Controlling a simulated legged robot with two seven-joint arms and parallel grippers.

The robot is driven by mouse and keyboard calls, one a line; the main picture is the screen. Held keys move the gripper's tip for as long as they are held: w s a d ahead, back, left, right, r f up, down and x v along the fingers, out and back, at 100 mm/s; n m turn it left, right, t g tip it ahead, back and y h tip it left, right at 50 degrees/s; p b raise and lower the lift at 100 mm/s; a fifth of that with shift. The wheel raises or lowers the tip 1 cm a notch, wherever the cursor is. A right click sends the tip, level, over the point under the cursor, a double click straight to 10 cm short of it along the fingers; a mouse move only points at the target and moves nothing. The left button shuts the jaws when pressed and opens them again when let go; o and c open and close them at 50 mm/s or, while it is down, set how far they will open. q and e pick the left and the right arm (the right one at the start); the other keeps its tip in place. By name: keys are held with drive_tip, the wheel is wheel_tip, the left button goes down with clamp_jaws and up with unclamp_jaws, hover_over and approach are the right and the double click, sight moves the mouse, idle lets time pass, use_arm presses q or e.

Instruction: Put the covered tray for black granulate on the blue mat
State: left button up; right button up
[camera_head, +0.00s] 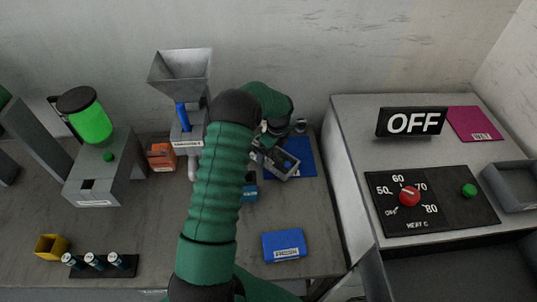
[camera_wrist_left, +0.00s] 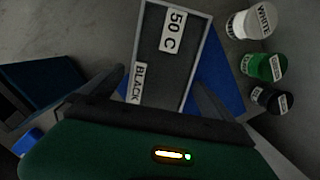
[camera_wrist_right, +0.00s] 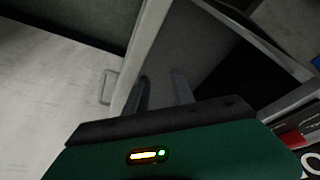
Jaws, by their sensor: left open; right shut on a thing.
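The grey tray (camera_wrist_left: 158,75) with "50 C" and "BLACK" labels lies over the blue mat (camera_wrist_left: 222,85) in the left wrist view. In the head view the tray (camera_head: 287,164) sits at a slant on the blue mat (camera_head: 301,148), its near left part reaching past the mat's edge. A separate cover cannot be made out. My right gripper (camera_wrist_right: 162,92) is shut on a grey panel-like part, partly hidden.
White, green and black canisters (camera_wrist_left: 264,66) stand right of the mat. A granulator with hopper (camera_head: 181,72), an orange box (camera_head: 161,157) and a small blue box (camera_head: 250,188) are nearby. A flat blue item (camera_head: 284,246) lies in front. A heater cabinet (camera_head: 345,140) bounds the right.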

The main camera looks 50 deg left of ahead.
sight(274, 156)
use_arm(q)
wheel_tip(274, 156, up, 10)
drive_tip(key=d, duration=0.1)
drive_tip(key=shift+d, duration=0.3)
drive_tip(key=shift+r, duration=0.1)
